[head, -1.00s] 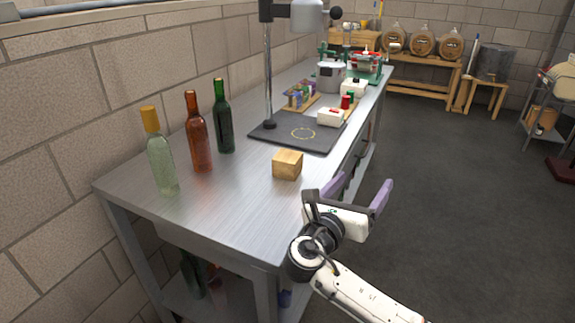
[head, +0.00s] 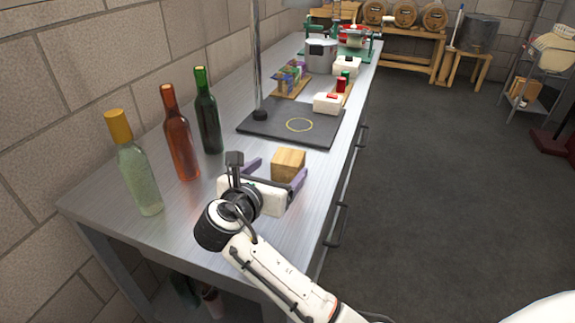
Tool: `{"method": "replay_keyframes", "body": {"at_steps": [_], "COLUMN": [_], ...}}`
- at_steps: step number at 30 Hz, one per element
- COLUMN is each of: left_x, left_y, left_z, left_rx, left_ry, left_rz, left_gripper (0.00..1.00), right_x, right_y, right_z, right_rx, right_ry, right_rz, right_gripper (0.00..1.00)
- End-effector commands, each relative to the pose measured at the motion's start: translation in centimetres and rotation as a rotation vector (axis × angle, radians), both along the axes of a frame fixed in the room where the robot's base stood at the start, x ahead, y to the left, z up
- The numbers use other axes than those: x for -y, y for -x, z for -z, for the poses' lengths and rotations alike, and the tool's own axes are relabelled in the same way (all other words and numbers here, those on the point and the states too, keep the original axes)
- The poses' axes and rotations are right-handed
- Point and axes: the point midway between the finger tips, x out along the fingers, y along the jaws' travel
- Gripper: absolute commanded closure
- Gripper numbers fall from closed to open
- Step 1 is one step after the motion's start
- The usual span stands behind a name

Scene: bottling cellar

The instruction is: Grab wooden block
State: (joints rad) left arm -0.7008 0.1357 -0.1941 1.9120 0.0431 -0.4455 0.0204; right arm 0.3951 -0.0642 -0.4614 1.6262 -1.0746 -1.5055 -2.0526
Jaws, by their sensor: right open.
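The wooden block (head: 288,162) is a light brown block on the metal bench (head: 235,165), near its right edge and just in front of the dark mat. My right gripper (head: 276,172) is low over the bench on the near side of the block. Its purple fingers are apart, one to the left of the block and one at its right side. The gripper body hides part of the bench, and I cannot tell whether a finger touches the block. My left gripper is not in the picture.
A clear bottle (head: 138,170), a brown bottle (head: 181,140) and a green bottle (head: 208,115) stand left of the gripper. Behind the block lies a dark mat (head: 310,130) with a metal post (head: 256,60) at its left. A white box (head: 327,103) sits at the mat's far right.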

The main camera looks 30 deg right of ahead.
Motion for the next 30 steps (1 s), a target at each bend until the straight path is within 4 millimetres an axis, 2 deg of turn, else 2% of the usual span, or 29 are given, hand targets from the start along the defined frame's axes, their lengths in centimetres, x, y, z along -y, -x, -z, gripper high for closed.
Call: {"method": "replay_keyframes", "body": {"at_steps": [9, 19, 20, 28, 30], "left_x": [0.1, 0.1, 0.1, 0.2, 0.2], "left_y": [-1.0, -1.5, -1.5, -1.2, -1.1], "left_z": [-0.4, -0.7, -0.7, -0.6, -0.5], "left_rx": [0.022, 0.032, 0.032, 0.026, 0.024], "left_ry": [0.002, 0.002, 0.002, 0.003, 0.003], "left_rz": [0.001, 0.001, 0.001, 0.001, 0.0], "left_gripper": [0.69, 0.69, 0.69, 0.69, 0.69], "right_x": [3.3, 3.9, 3.9, 3.9, 3.9], "right_y": [-2.5, -3.1, -3.1, -3.1, -3.1], "right_z": [1.4, 1.6, 1.6, 1.6, 1.6], "right_rx": [0.0, 0.001, 0.001, 0.0, 0.002], "right_ry": [0.001, -0.001, -0.001, 0.0, 0.0], "right_rz": [0.001, -0.001, -0.001, -0.001, -0.002], "right_gripper": [0.21, 0.21, 0.25, 0.7, 0.72]}}
